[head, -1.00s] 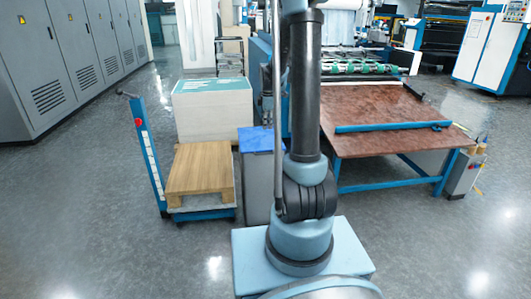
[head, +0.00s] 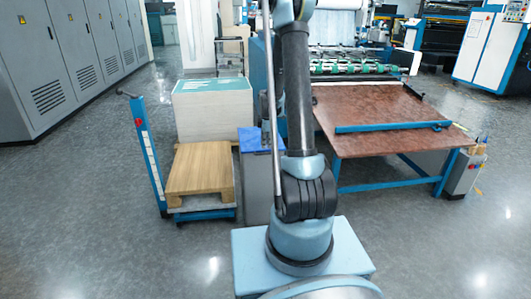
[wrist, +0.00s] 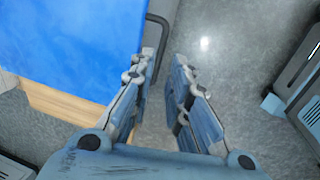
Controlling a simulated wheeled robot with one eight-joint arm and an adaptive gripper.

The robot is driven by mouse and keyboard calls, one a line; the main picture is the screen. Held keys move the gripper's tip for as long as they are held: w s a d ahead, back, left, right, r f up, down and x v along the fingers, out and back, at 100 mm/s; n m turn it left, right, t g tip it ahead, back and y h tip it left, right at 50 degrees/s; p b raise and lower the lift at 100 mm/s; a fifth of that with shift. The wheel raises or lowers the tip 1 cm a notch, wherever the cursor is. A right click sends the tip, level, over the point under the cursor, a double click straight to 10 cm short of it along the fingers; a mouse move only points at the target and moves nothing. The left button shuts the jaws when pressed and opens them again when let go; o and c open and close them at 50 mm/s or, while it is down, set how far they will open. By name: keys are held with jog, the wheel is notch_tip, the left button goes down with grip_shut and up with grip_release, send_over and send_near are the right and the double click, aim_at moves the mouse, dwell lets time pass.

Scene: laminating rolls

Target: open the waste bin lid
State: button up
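The waste bin is a narrow grey box (head: 258,185) with a blue lid (head: 250,139), standing between the wooden pallet and the machine in the head view. My arm covers its right side. The lid looks shut. In the wrist view, a blue flat surface (wrist: 70,45), which looks like the lid, fills the upper left. A dark bar handle (wrist: 165,35) stands out from its right edge. My gripper (wrist: 162,68) is open and empty, its fingertips beside the lid's right edge, close to the handle. I cannot tell whether they touch it. The gripper is out of the head view.
A pallet truck (head: 147,150) carries a wooden pallet (head: 200,168) left of the bin, with a paper stack (head: 213,112) behind. A machine with a brown table (head: 390,115) stands to the right. Grey cabinets (head: 60,55) line the left. Floor at the front left is clear.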

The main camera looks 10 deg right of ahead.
aim_at(266, 150)
jog(key=shift+w+f, duration=0.2)
jog(key=shift+f, duration=0.7)
jog(key=shift+w+f, duration=0.15)
jog(key=shift+f, duration=0.8)
jog(key=shift+w+f, duration=0.2)
jog(key=shift+f, duration=0.7)
grip_shut()
